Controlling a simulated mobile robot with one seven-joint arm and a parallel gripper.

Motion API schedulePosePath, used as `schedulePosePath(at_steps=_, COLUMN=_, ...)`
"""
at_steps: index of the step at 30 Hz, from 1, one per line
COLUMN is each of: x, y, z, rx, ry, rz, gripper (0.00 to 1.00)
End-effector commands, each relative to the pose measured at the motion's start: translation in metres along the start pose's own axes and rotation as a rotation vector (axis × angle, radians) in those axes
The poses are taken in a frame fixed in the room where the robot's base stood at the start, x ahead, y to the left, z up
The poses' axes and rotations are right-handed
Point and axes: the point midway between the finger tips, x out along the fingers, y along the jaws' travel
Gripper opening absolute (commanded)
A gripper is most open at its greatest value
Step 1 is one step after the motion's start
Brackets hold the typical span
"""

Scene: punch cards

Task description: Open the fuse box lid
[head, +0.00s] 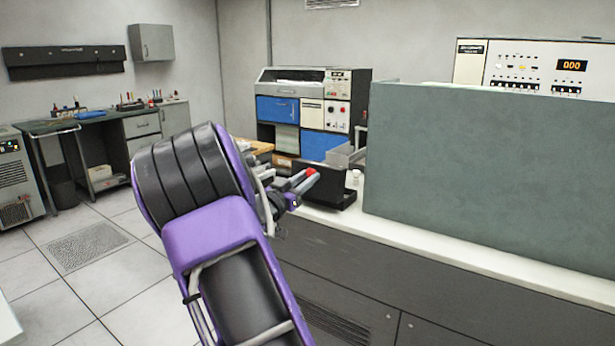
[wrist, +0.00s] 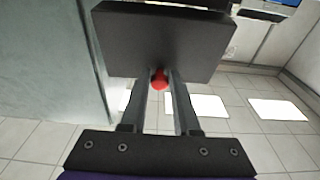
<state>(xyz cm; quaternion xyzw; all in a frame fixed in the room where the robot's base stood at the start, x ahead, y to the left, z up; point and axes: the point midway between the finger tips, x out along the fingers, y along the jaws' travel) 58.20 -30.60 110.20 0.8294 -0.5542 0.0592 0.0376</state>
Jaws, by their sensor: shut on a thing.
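The fuse box (head: 335,192) appears as a small dark box on the white counter in the head view, in the middle. Its dark flat lid (wrist: 165,38) fills the upper middle of the wrist view. A red knob (wrist: 159,82) sits at the lid's near edge; it also shows in the head view (head: 311,172). My gripper (wrist: 160,85) has its two fingers on either side of the red knob, shut on it. In the head view my gripper (head: 300,186) reaches the box from the left. The lid's hinge and the box's inside are hidden.
A tall grey panel (head: 490,190) stands on the counter (head: 480,262) just right of the box, close to my gripper. A blue-and-white machine (head: 305,110) stands farther back. Open tiled floor lies at left.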

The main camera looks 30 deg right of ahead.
Motion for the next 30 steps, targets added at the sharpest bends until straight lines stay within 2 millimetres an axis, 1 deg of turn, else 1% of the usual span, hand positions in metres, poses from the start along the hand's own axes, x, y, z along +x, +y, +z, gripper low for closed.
schedulePosePath(at_steps=1, x=-0.002, y=0.001, z=0.010, rx=-0.008, ry=-0.019, rz=-0.001, gripper=0.00)
schedulePosePath(at_steps=12, x=-0.002, y=0.002, z=0.011, rx=-0.009, ry=-0.019, rz=0.001, gripper=0.00)
schedulePosePath(at_steps=13, x=-0.002, y=0.002, z=0.010, rx=-0.008, ry=-0.018, rz=0.001, gripper=0.34)
schedulePosePath(at_steps=17, x=-0.001, y=0.001, z=0.008, rx=-0.007, ry=-0.014, rz=0.001, gripper=0.58)
schedulePosePath(at_steps=26, x=-0.002, y=0.001, z=0.004, rx=-0.003, ry=-0.008, rz=0.000, gripper=0.58)
schedulePosePath(at_steps=30, x=-0.012, y=0.000, z=0.004, rx=-0.003, ry=-0.009, rz=-0.002, gripper=0.58)
